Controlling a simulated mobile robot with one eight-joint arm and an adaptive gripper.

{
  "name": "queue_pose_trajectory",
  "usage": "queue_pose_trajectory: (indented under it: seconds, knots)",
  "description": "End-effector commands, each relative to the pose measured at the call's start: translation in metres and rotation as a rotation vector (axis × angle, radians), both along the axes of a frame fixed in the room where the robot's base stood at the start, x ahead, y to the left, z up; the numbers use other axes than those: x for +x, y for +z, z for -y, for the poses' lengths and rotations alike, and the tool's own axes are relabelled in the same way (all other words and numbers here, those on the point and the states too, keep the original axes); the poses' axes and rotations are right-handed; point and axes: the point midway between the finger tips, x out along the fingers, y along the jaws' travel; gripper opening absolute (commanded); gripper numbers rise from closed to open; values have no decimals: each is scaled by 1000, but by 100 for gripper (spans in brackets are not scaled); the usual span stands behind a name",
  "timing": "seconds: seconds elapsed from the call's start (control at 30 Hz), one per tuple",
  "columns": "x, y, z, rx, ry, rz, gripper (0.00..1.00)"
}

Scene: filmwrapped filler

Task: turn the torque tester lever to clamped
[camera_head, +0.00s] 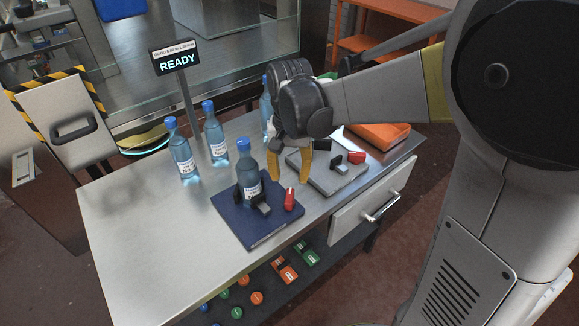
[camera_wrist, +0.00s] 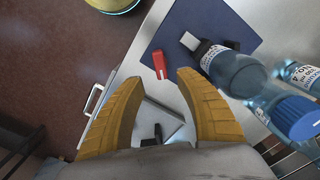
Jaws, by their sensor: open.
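A blue base plate (camera_head: 253,236) on the bench carries an upright blue-capped bottle (camera_head: 248,172) between dark clamp blocks. A red lever (camera_head: 290,199) stands at its right edge. A second, grey plate (camera_head: 325,176) behind it has black blocks and another red lever (camera_head: 356,157). I cannot tell by label which is the torque tester. My gripper (camera_head: 289,174) is open and empty, its yellow fingers pointing down above the bench between the plates. In the wrist view the blue plate's red lever (camera_wrist: 159,64) lies just ahead of the open fingertips (camera_wrist: 160,84), apart from them.
Several more bottles (camera_head: 183,160) stand at the bench's back left. A sign (camera_head: 174,59) on a post reads READY. An orange tray (camera_head: 377,136) lies at the right. A drawer handle (camera_head: 381,207) sticks out in front. The left bench top is clear.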

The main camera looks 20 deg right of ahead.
Motion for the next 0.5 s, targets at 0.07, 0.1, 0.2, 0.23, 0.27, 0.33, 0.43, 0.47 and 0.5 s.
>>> queue_pose_trajectory:
  seconds: [0.07, 0.1, 0.2, 0.23, 0.27, 0.33, 0.43, 0.47, 0.5]
  knots:
    - [0, 13, 0, 0, 0, 0, 41]
    - [0, 18, 0, 0, 0, 0, 41]
    - [0, 26, 0, 0, 0, 0, 41]
    - [0, 27, 0, 0, 0, 0, 41]
    - [0, 28, 0, 0, 0, 0, 41]
    - [0, 29, 0, 0, 0, 0, 41]
    - [0, 29, 0, 0, 0, 0, 41]
    - [0, 29, 0, 0, 0, 0, 41]
    - [0, 29, 0, 0, 0, 0, 41]
